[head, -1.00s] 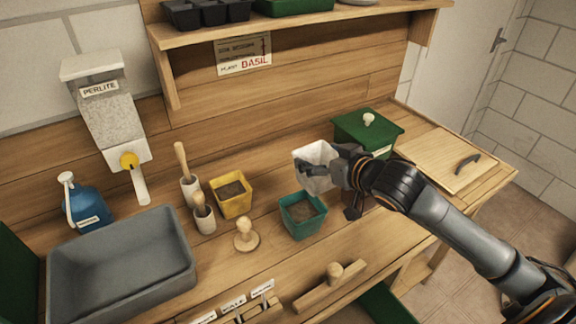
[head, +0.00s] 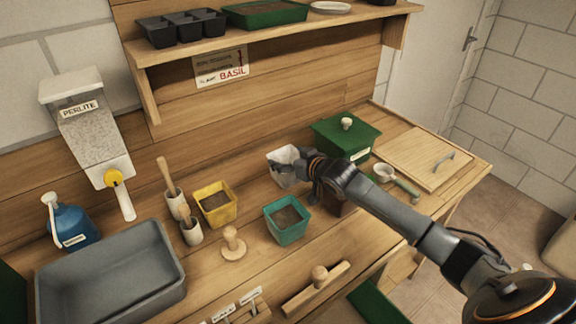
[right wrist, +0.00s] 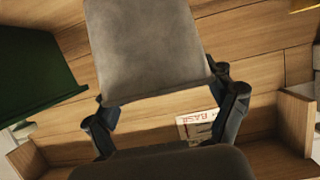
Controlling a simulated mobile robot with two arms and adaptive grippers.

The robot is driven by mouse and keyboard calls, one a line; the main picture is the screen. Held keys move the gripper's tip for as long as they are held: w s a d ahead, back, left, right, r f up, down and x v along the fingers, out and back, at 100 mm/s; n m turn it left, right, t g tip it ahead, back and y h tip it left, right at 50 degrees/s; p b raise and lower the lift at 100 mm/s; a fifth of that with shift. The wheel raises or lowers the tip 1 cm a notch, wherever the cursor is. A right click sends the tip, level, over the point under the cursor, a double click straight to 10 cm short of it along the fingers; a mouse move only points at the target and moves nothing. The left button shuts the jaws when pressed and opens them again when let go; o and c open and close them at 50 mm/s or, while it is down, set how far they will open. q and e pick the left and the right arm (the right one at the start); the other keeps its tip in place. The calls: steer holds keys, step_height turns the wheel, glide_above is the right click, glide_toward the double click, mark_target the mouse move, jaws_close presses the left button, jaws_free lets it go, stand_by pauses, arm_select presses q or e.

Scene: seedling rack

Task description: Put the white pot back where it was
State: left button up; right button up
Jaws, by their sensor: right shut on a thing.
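The white pot (head: 283,167) is at the back of the bench, left of the green lidded box. My right gripper (head: 298,176) is shut on its right side. In the right wrist view the pot (right wrist: 147,45) fills the upper middle, pale and greyish, with the gripper's two fingers (right wrist: 168,112) on either side of its near end. I cannot tell whether its base touches the bench. My left gripper is not in view.
A yellow pot (head: 214,205) and a teal pot (head: 287,221) stand in front. A brown pot (head: 338,206) is partly hidden under my right arm. The green box (head: 345,140) and a scoop (head: 397,181) are to the right. A shelf (head: 270,32) overhangs behind.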

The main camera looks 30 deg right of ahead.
step_height(320, 180, down, 3)
steer(key=shift+w+f+p, duration=0.1)
steer(key=shift+w+p, duration=0.05)
steer(key=shift+p, duration=0.4)
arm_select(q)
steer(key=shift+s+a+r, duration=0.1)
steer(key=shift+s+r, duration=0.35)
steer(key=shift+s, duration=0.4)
arm_select(e)
steer(key=shift+f, duration=0.15)
steer(key=shift+f, duration=0.1)
steer(key=o, duration=1.2)
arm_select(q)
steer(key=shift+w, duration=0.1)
arm_select(e)
steer(key=shift+s, duration=0.35)
arm_select(q)
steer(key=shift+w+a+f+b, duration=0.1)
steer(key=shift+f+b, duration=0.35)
steer(key=shift+b, duration=0.05)
arm_select(e)
steer(key=v, duration=1.1)
steer(key=shift+s+r, duration=0.2)
